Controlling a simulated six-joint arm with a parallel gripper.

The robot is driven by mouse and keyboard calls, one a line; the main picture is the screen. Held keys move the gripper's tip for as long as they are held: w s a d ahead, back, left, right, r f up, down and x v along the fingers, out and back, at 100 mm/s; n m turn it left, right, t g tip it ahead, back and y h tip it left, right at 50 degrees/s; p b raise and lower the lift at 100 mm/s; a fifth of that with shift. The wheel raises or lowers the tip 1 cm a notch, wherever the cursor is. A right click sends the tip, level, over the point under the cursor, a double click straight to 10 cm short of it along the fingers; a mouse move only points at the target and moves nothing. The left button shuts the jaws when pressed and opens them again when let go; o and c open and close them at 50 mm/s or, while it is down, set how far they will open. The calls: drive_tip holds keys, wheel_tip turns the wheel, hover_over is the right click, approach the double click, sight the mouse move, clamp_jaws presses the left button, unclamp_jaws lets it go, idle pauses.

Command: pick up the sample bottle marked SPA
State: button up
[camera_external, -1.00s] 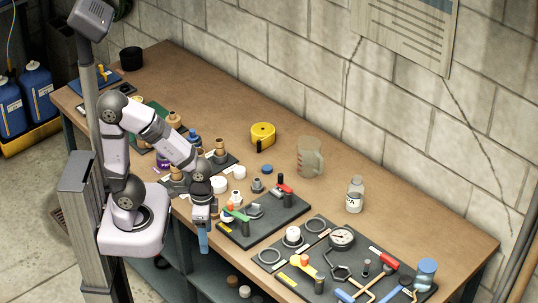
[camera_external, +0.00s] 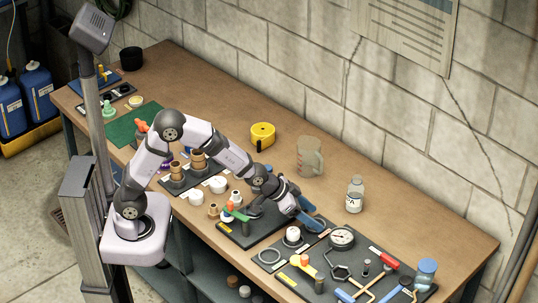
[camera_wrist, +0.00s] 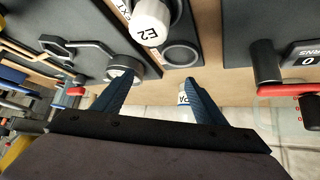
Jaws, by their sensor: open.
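The sample bottle (camera_external: 354,195) is clear with a grey-white cap and a white label, partly legible as ending in "A". It stands upright on the bench near the wall. In the wrist view a label reading "PA" (camera_wrist: 184,98) shows beside the right finger, which hides part of it. My gripper (camera_external: 312,222) is left of the bottle and nearer the bench front, above the tool boards, apart from the bottle. Its blue fingers are spread and empty in the wrist view (camera_wrist: 158,82).
A board with a gauge (camera_external: 342,237), rings and tools lies in front of the bottle. A translucent jug (camera_external: 310,157) and a yellow tape measure (camera_external: 262,134) stand farther left. A white piece marked "E2" (camera_wrist: 151,22) is close in the wrist view. Bench right of the bottle is clear.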

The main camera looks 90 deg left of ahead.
sight(349, 194)
drive_tip(key=w+a+t+y, duration=0.1)
drive_tip(key=w+a, duration=0.1)
drive_tip(key=a, duration=0.1)
drive_tip(key=w+a+n+t+y, duration=0.1)
drive_tip(key=w+a, duration=0.2)
drive_tip(key=w+a+t+y+b, duration=0.1)
drive_tip(key=w+a+t, duration=0.1)
drive_tip(key=w+a, duration=0.1)
drive_tip(key=shift+w+a+f, duration=0.2)
drive_tip(key=shift+a+f, duration=0.05)
drive_tip(key=shift+a, duration=0.35)
drive_tip(key=shift+w+a+r, duration=0.15)
drive_tip(key=shift+w+a, duration=0.1)
drive_tip(key=shift+a, duration=0.1)
drive_tip(key=shift+p+x, duration=1.55)
drive_tip(key=shift+x, duration=2.05)
drive_tip(key=shift+s, duration=0.1)
drive_tip(key=c, duration=1.2)
